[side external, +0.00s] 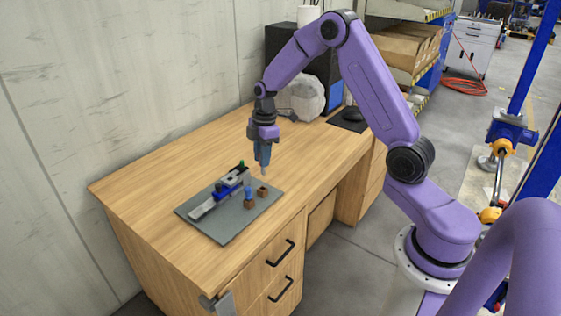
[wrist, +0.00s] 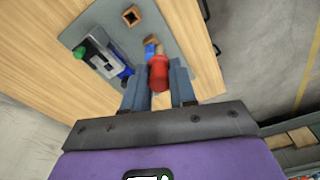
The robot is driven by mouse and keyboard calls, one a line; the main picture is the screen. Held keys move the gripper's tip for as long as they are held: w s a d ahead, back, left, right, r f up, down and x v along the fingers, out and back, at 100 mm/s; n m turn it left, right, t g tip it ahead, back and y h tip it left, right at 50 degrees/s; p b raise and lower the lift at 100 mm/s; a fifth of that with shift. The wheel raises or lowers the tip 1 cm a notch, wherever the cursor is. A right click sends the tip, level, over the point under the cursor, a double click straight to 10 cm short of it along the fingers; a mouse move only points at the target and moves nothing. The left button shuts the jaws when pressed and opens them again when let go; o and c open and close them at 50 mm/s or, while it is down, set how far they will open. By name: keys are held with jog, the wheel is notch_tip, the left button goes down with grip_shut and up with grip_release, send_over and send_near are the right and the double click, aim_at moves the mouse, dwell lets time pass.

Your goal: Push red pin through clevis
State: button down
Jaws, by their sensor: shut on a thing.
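My gripper (side external: 263,160) is shut on the red pin (wrist: 159,74), which sits between its two blue-grey fingers in the wrist view. The pin is held in the air above the right part of the grey plate, and only its small tip shows in the side view. The clevis seems to be part of the grey-and-blue jack assembly (side external: 221,194) lying on the plate; it also shows in the wrist view (wrist: 106,63). The pin is apart from this assembly. The clevis holes are too small to make out.
A green part (side external: 241,164) is at the assembly's far end. The grey plate (side external: 223,234) lies on the wooden desk. A computer tower and white rock stand behind.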

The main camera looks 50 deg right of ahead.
jog(key=w+a+f+m+t, duration=0.1)
jog(key=w+m, duration=1)
jog(key=w, duration=0.2)
jog(key=shift+w+a+m+h, duration=0.15)
jog(key=shift+w+m+h, duration=0.2)
jog(key=shift+m+h, duration=0.05)
jog(key=shift+f, duration=2.5)
jog(key=shift+f, duration=2.1)
jog(key=c, duration=1)
grip_release()
jog(key=shift+o, duration=0.9)
jog(key=shift+d, duration=0.2)
